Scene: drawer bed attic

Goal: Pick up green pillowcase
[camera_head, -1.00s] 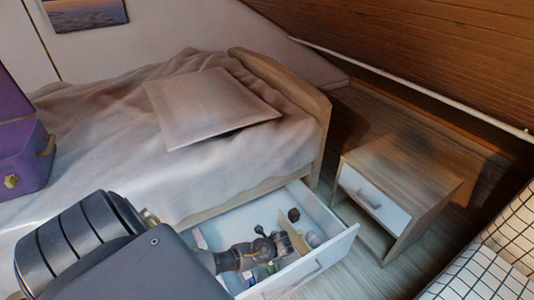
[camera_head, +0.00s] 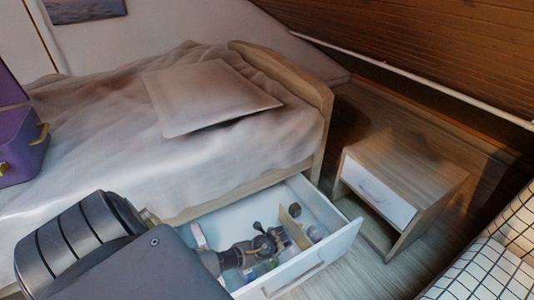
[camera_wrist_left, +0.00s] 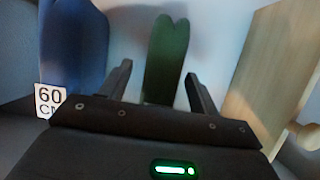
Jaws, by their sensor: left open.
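The green pillowcase (camera_wrist_left: 167,55) shows in the left wrist view as a narrow, upright green shape with a notched top. It stands in the space between and beyond the two fingers of my left gripper (camera_wrist_left: 158,85), which are spread apart and not closed on it. In the head view my left gripper (camera_head: 266,243) reaches down into the open drawer under the bed (camera_head: 330,250). The pillowcase is not clearly made out there, partly hidden by the gripper. My right gripper is out of view.
In the wrist view a blue item with a "60 CM" label (camera_wrist_left: 50,98) stands at left, and a wooden piece (camera_wrist_left: 275,75) at right. The head view shows the bed (camera_head: 90,120), a pillow (camera_head: 210,95), a nightstand (camera_head: 410,175) and a purple case (camera_head: 22,145).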

